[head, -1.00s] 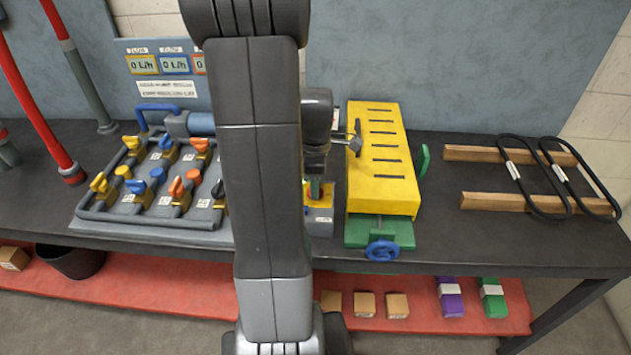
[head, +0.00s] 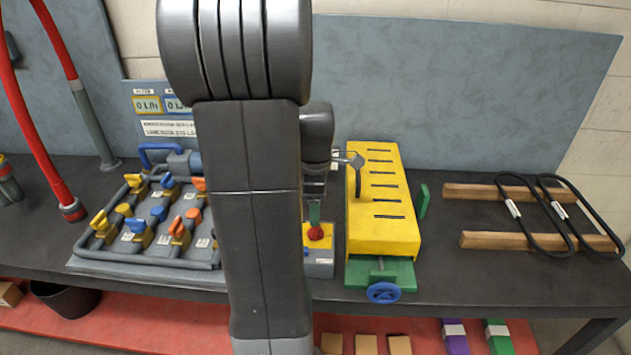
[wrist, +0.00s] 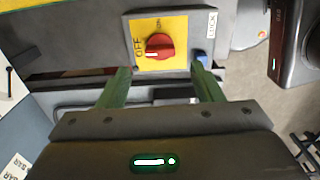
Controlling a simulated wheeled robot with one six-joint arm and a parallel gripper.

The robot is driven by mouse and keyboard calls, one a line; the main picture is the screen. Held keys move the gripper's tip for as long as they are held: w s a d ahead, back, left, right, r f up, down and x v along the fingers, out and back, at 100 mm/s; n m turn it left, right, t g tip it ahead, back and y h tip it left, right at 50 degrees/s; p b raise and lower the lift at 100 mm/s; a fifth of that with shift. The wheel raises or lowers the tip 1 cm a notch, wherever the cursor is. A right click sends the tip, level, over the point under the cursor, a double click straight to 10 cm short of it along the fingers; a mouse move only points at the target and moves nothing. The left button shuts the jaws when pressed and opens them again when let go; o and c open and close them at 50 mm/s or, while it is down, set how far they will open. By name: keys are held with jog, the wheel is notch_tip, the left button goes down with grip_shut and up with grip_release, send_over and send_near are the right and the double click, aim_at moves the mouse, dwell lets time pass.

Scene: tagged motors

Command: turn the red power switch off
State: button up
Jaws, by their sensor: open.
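The red power switch (head: 319,232) is a round knob on a yellow-topped grey box (head: 318,268) at the bench's front. In the wrist view the red knob (wrist: 160,46) sits on a yellow plate (wrist: 175,63) lettered OFF at left and ON at upper right. A white mark shows on the knob's left, on the OFF side. My gripper (head: 315,211) is just above the knob. In the wrist view the green fingers of my gripper (wrist: 161,72) are apart and empty, with the knob beyond their tips.
A yellow slotted block with a green base and blue handwheel (head: 384,291) stands close right of the switch. A valve panel (head: 150,255) lies to the left, partly hidden by my arm. Wooden bars (head: 530,242) with black belts lie at far right. A blue button (wrist: 201,58) is beside the switch.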

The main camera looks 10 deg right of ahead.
aim_at(316, 231)
notch_tip(316, 231, up, 8)
dwell(0.5)
notch_tip(316, 231, down, 14)
jog(key=shift+f, duration=0.1)
dwell(0.4)
jog(key=shift+r, duration=0.2)
